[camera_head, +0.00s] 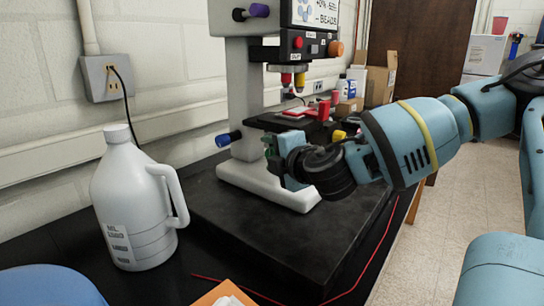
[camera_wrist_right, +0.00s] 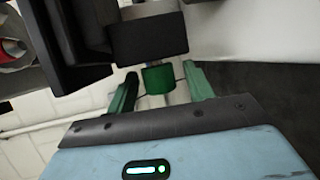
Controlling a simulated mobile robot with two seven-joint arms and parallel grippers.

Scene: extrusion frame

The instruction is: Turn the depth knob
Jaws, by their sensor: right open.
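A white and black microscope-like machine (camera_head: 244,95) stands on a black slab and carries several coloured knobs. My right gripper (camera_head: 274,150) is at the machine's front, just below its dark stage. In the right wrist view the right gripper (camera_wrist_right: 160,86) is open. A green knob (camera_wrist_right: 158,78) under a black block lies between its two green fingers, with a visible gap on each side. In the head view this green knob is mostly hidden by the gripper. I cannot read which knob is marked depth. My left gripper is out of view.
A purple knob (camera_head: 258,10), a blue knob (camera_head: 228,138), an orange knob (camera_head: 335,49) and a yellow knob (camera_head: 339,135) stick out of the machine. A white jug (camera_head: 130,200) stands at left. A red cord (camera_head: 365,270) runs around the slab. The slab's front is clear.

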